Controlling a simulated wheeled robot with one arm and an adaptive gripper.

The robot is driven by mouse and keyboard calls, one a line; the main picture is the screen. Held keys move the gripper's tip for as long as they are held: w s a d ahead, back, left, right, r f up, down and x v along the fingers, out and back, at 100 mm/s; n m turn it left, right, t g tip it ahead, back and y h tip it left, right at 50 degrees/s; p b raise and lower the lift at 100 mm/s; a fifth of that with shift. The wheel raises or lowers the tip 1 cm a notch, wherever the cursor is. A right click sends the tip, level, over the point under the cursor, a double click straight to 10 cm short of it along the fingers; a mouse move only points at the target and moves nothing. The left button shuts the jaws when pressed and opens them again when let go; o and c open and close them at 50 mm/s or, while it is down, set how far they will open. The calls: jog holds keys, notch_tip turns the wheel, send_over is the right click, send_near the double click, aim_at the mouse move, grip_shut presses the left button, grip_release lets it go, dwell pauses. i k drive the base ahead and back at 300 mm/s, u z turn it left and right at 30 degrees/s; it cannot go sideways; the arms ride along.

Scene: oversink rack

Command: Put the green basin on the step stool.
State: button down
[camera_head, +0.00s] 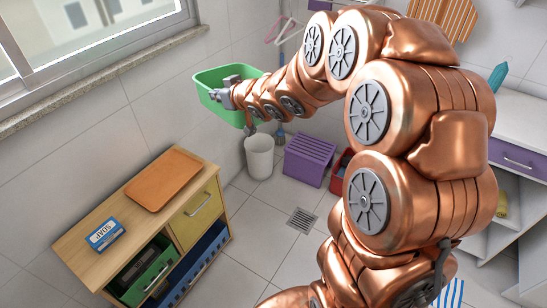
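A purple slatted stool (310,157), which looks like the step stool, stands on the floor against the back wall, to the right of and below the basin. Its visible top is bare.
A white bin (259,157) stands left of the stool, and a red container (341,172) right of it, partly behind my arm. A wooden cabinet (205,215) with an orange tray (165,179) and soap box (105,235) is at left. Floor tiles around the drain (302,220) are clear.

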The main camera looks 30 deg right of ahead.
aim_at(310, 146)
jog(key=z, duration=0.7)
jog(key=i, duration=0.7)
jog(key=z, duration=0.1)
